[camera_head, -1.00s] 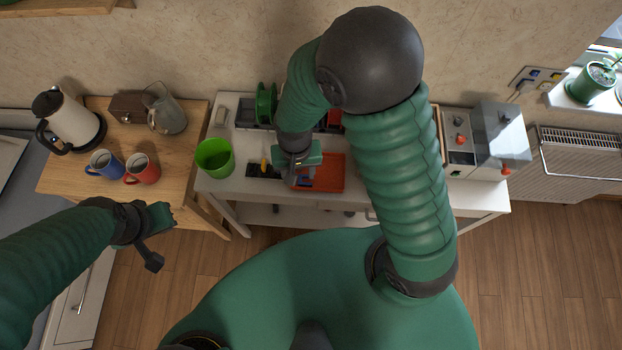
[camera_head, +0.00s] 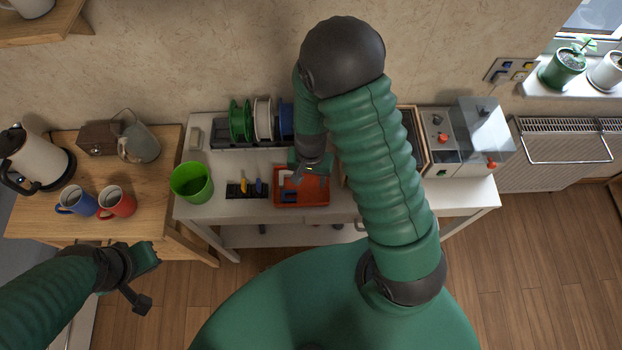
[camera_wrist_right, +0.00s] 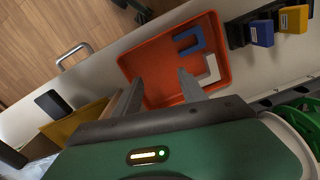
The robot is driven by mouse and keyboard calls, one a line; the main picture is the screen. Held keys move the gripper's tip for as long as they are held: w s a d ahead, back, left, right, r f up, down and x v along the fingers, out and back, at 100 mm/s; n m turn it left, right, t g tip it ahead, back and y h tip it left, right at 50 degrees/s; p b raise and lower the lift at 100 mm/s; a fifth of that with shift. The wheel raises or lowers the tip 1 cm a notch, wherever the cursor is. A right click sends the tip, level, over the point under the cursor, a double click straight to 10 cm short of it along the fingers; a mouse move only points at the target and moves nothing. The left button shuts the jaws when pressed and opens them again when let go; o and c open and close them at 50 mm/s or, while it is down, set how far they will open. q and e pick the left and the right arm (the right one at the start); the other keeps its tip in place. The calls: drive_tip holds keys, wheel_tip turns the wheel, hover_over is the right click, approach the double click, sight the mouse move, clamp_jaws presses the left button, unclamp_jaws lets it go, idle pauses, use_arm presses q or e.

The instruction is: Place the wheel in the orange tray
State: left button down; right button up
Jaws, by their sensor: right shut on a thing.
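The orange tray (camera_head: 318,196) lies on the white workbench. It also shows in the right wrist view (camera_wrist_right: 165,52), with a blue U-shaped piece (camera_wrist_right: 188,40) and a white angled piece (camera_wrist_right: 210,70) in it. My right gripper (camera_head: 303,177) is over the tray's back left part. In the right wrist view its fingers (camera_wrist_right: 160,92) stand apart with the tray behind them. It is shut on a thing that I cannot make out. I cannot pick out the wheel for sure. My left gripper (camera_head: 146,278) is away from the bench at lower left, and its jaw state is unclear.
Upright spools, one green (camera_head: 240,120) and one white (camera_head: 263,118), stand behind the tray. A black holder (camera_head: 246,190) and a green bucket (camera_head: 191,183) are left of it. Mugs (camera_head: 117,203) stand on the wooden table. A machine (camera_head: 480,135) is at right.

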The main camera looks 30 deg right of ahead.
sight(311, 178)
drive_tip(key=shift+w+d+f, duration=0.2)
drive_tip(key=shift+f, duration=0.7)
drive_tip(key=shift+w+d+f, duration=0.15)
drive_tip(key=shift+d+f, duration=0.05)
drive_tip(key=shift+f, duration=0.7)
drive_tip(key=o, duration=1)
drive_tip(key=shift+o, duration=0.2)
